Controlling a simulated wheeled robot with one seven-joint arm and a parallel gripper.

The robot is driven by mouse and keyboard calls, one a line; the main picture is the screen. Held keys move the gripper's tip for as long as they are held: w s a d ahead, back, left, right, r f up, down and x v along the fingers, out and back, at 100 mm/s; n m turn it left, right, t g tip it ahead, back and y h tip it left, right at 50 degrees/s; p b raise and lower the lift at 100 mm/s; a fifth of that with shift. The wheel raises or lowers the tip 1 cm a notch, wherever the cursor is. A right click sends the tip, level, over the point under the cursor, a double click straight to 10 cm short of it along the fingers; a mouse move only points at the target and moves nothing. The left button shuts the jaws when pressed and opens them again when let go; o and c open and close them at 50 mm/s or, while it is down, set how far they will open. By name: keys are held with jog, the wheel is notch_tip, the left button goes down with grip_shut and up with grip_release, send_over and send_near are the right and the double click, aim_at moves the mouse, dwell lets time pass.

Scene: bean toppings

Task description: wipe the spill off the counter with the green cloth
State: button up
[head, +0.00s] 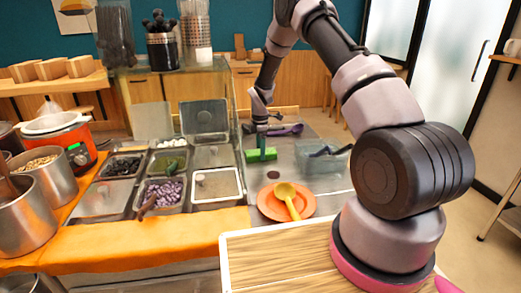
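The green cloth (262,155) is a small bright green bundle on or just above the metal counter (240,212), right of the food pans. My gripper (262,146) points down at the cloth's top and appears shut on it; the fingers are small in this view. I cannot tell whether the cloth presses on the counter. A small dark spot (273,174) lies on the metal between the cloth and the orange plate; I cannot tell whether it is the spill. No other spill can be made out.
An orange plate (266,207) with a yellow spoon (287,196) sits in front of the cloth. A clear container (325,160) stands to the right, and a purple utensil (288,130) lies behind. Food pans (186,207) fill the left. A wooden board (275,262) is nearest.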

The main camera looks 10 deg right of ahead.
jog(key=c, duration=0.4)
jog(key=shift+r, duration=2.5)
jog(key=o, duration=0.7)
jog(key=c, duration=0.6)
